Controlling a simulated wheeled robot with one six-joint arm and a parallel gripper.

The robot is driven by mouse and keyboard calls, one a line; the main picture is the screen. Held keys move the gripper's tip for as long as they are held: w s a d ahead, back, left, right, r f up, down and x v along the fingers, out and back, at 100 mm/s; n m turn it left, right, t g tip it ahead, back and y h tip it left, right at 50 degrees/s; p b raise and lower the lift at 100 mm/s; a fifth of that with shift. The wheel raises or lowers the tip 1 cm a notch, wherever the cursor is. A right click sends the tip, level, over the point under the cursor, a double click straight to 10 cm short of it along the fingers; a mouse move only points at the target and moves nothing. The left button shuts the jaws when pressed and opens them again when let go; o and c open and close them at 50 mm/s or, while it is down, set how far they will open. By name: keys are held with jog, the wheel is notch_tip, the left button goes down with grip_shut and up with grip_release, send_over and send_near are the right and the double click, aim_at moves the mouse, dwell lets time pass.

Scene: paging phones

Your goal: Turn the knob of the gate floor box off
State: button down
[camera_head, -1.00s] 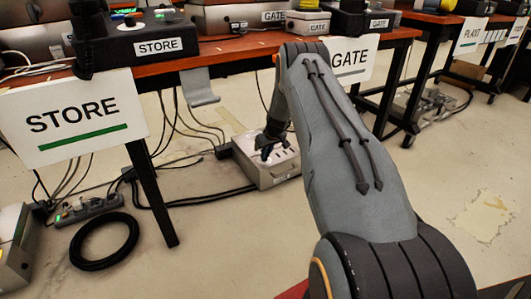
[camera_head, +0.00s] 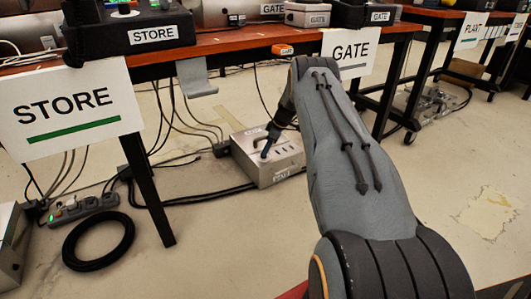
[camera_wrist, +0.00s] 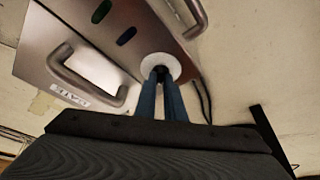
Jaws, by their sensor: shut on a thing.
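The gate floor box (camera_head: 282,168) is a metal box standing on the floor under the table, left of my arm. The knob (camera_wrist: 160,74) sits on a round white disc (camera_wrist: 161,63) near one edge of that face. My gripper (camera_wrist: 162,85) points at the disc, its two blue fingers close together on the knob. The fingers hide most of the knob, so its turned position cannot be told. The gripper also shows in the head view (camera_head: 266,152).
A table (camera_head: 235,45) with a GATE sign (camera_head: 350,52) stands above the box. A table leg (camera_head: 147,190), a power strip (camera_head: 85,208), a coiled black cable (camera_head: 98,241) and loose cables lie to the left. Open floor lies in front.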

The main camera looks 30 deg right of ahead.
jog(key=shift+d+n, duration=0.1)
jog(key=shift+n, duration=0.2)
jog(key=c, duration=1.8)
grip_release()
jog(key=shift+d, duration=0.1)
jog(key=shift+c, duration=0.2)
jog(key=p+v, duration=0.3)
jog(key=v, duration=0.4)
jog(key=shift+r, duration=0.3)
jog(key=shift+s+d, duration=0.1)
jog(key=shift+s, duration=0.05)
